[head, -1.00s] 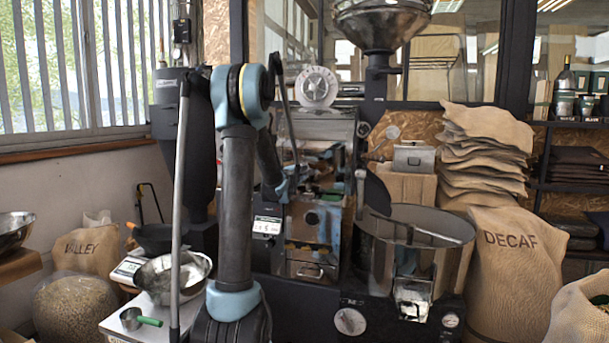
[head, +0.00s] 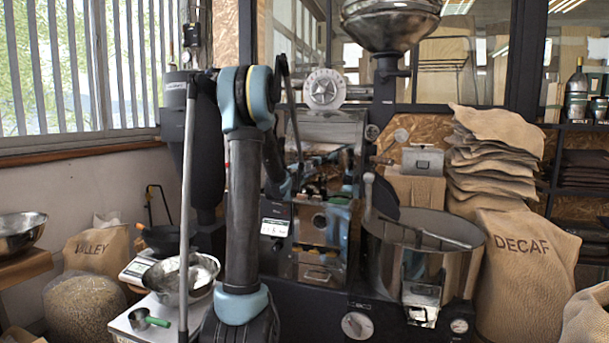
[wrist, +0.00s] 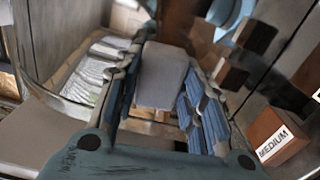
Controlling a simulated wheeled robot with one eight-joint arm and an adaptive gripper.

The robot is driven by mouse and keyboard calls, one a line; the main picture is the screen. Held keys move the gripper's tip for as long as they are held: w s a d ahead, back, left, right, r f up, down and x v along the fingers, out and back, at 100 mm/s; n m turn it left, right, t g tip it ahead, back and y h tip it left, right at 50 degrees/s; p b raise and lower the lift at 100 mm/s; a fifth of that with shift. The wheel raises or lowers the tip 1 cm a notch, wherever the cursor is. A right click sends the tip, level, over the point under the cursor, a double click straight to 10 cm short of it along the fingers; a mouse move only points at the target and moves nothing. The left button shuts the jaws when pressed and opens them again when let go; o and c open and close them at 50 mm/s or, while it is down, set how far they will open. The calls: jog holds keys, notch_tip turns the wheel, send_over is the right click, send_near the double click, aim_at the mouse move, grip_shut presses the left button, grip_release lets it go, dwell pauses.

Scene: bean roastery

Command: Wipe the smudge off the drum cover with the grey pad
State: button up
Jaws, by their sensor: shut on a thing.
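In the wrist view, my gripper (wrist: 166,62) is shut on the grey pad (wrist: 161,78), a pale grey block held between two blue ridged fingers. In the head view my arm stands in front of the roaster, and the gripper and pad are mostly hidden behind it and among the machine's parts. The roaster's shiny metal drum body (head: 335,133) shows behind and right of my arm, below a round silver badge (head: 324,89). I cannot make out the smudge, nor whether the pad touches the cover.
A round cooling bin (head: 458,262) stands at the roaster's front right, with a DECAF sack (head: 527,270) beside it. A metal bowl (head: 181,279) and green-handled scoop (head: 140,318) are at lower left. The wrist view shows a MEDIUM-labelled box (wrist: 268,126) right of my gripper.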

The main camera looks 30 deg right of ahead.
aim_at(330, 170)
jog(key=shift+s+d, duration=1.6)
jog(key=shift+s, duration=0.25)
jog(key=shift+s+d, duration=1.65)
jog(key=shift+s, duration=0.25)
jog(key=shift+s+d, duration=1.6)
jog(key=shift+s, duration=0.25)
jog(key=shift+a, duration=0.1)
jog(key=shift+w+a, duration=1.3)
jog(key=shift+w, duration=0.1)
jog(key=shift+w+a, duration=1.2)
jog(key=shift+w, duration=0.3)
jog(key=shift+w+a, duration=1.2)
jog(key=shift+w, duration=0.3)
jog(key=shift+w+a, duration=1.2)
jog(key=shift+w, duration=0.3)
jog(key=v, duration=0.6)
